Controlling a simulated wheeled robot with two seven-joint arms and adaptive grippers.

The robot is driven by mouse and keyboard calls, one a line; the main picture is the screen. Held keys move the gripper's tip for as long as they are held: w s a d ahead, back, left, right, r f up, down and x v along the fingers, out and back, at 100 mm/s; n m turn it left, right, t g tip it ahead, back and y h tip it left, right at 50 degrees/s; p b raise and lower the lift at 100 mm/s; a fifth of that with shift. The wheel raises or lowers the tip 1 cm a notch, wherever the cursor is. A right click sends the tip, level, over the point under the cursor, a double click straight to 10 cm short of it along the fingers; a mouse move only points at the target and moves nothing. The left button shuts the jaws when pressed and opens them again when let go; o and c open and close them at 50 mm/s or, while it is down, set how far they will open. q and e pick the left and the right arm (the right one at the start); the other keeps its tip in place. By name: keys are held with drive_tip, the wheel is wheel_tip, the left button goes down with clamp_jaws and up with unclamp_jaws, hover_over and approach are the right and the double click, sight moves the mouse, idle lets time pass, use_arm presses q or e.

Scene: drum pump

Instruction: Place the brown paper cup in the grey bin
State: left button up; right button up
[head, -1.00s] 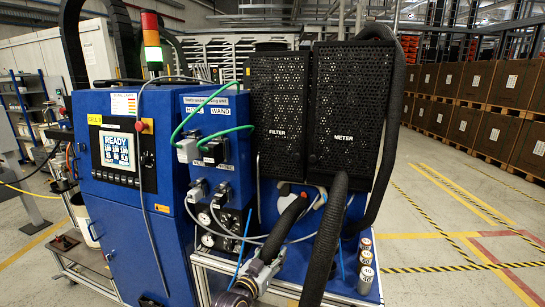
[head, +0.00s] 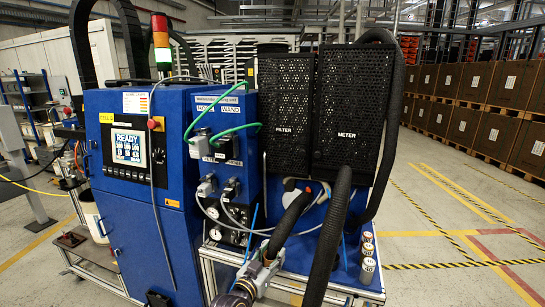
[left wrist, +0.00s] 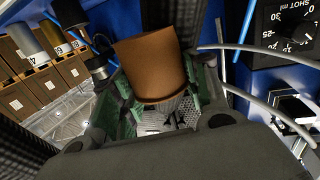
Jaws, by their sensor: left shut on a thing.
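The brown paper cup (left wrist: 152,62) is in the left wrist view, tilted, between the green-padded fingers of my left gripper (left wrist: 160,108). The gripper is shut on it. In the head view my left gripper (head: 262,270) is low in the middle, in front of the blue machine. I cannot make out the cup there. I cannot make out a grey bin in either view; a pale bucket (head: 94,222) stands on the floor cart left of the machine. My right gripper is not in view.
The blue machine (head: 140,225) and thick black hoses (head: 330,240) stand close around my left gripper. Several labelled cylinders (head: 367,258) stand on the machine's right ledge. Brown boxes (head: 470,90) line the back right. The floor at right is clear.

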use_arm(q)
drive_tip(key=shift+a+f, duration=0.15)
drive_tip(key=shift+f, duration=0.15)
drive_tip(key=shift+s+a+f+n+y, duration=0.3)
drive_tip(key=shift+s+a+n, duration=0.15)
drive_tip(key=shift+a, duration=0.35)
drive_tip(key=s+a+f+n+t+y, duration=0.1)
drive_tip(key=s+a+f+n+y, duration=0.1)
drive_tip(key=s+a, duration=0.5)
drive_tip(key=s+a+f+n+t+y, duration=0.1)
drive_tip(key=s+a+f+n+y, duration=0.2)
drive_tip(key=a, duration=0.9)
drive_tip(key=shift+s+a+f+y, duration=0.25)
drive_tip(key=shift+s+f+y, duration=1.2)
drive_tip(key=shift+s, duration=0.55)
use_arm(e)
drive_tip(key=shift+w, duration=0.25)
